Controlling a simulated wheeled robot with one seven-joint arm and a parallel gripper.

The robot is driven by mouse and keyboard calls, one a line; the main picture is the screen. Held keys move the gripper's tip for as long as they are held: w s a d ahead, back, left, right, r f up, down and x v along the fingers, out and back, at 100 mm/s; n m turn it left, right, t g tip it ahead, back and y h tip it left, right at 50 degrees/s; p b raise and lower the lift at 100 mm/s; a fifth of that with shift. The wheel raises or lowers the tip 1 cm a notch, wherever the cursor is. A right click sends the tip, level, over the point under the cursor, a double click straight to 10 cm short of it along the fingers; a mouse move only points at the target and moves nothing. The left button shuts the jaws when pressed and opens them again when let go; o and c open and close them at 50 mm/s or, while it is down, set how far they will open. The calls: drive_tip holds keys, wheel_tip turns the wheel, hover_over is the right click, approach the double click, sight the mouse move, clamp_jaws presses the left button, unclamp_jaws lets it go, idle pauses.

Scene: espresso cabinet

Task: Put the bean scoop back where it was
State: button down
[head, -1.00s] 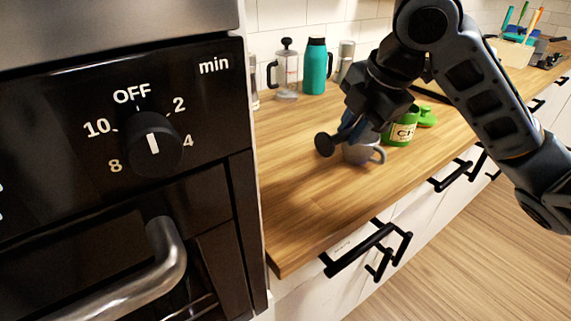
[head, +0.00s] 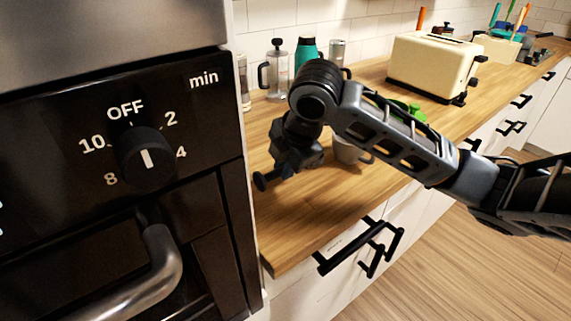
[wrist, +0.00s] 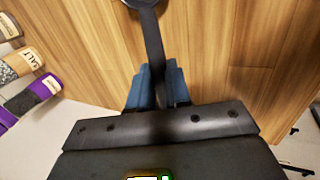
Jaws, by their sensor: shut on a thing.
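My gripper (wrist: 152,88) is shut on the dark handle of the bean scoop (wrist: 150,35), which stands out between the blue fingertips in the wrist view. The scoop's rounded end is cut off by the top edge there. In the head view the scoop's black round end (head: 262,181) shows at the lower left of my gripper, over the left part of the wooden counter (head: 310,215). I cannot tell its height above the wood. My arm hides most of the gripper's fingers in the head view.
A grey mug (head: 346,152) stands behind my arm, partly hidden. A French press (head: 277,72), a teal bottle (head: 306,52) and a cream toaster (head: 432,65) stand farther back. The black oven (head: 200,190) borders the counter's left. Spice jars (wrist: 22,62) show in the wrist view.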

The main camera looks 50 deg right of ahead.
drive_tip(key=shift+f+b, duration=0.3)
drive_tip(key=c, duration=1.1)
unclamp_jaws()
drive_tip(key=shift+r+p, duration=0.3)
drive_tip(key=shift+r, duration=0.15)
drive_tip(key=v, duration=1.1)
drive_tip(key=shift+s+r, duration=0.25)
